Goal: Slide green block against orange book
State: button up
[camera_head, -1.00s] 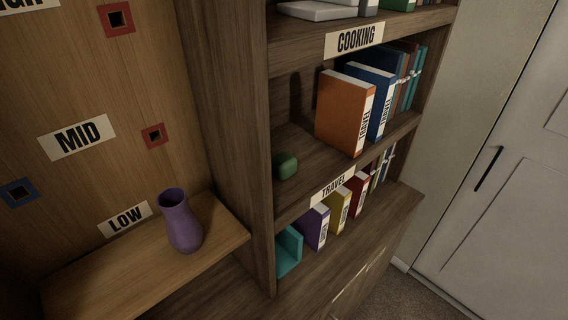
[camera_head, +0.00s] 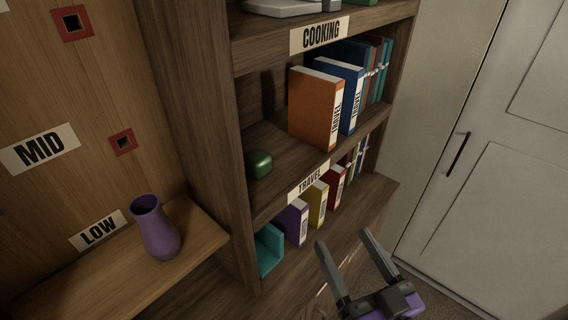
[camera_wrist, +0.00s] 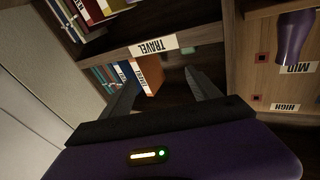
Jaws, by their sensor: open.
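The green block (camera_head: 258,164) sits on the middle shelf near its left side wall in the head view. The orange book (camera_head: 314,108) stands upright on the same shelf, to the right of the block, with a bare stretch of shelf between them. My gripper (camera_head: 341,250) is open and empty, low in front of the bookcase, apart from both. In the wrist view, its two fingers (camera_wrist: 160,85) reach toward the shelves, and the orange book (camera_wrist: 148,77) shows between them. A small green patch near the Travel label may be the block; I cannot tell.
A blue book (camera_head: 350,88) and several more stand right of the orange one. A purple vase (camera_head: 156,229) stands on the low ledge at left.

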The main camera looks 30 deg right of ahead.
jog(key=w+d+r, duration=0.3)
jog(key=w+r, duration=0.3)
jog(key=w, duration=0.4)
notch_tip(320, 180, up, 6)
jog(key=n+g+y, duration=0.3)
jog(key=n+y, duration=0.2)
jog(key=y, duration=0.2)
send_over(266, 161)
jog(key=s+d, duration=0.3)
jog(key=d, duration=0.1)
jog(key=f, duration=0.1)
jog(key=s+a+f+n+g, duration=0.1)
jog(key=a+f+g, duration=0.1)
jog(key=f, duration=0.1)
jog(key=shift+s+a+f+n+y, duration=0.1)
jog(key=shift+s+a+n+y, duration=0.1)
jog(key=shift+n+y, duration=0.15)
jog(key=shift+s+a+f+g, duration=0.1)
jog(key=shift+f+g, duration=0.2)
jog(key=shift+f, duration=0.1)
jog(key=shift+p+x, duration=0.35)
jog(key=shift+x, duration=3.55)
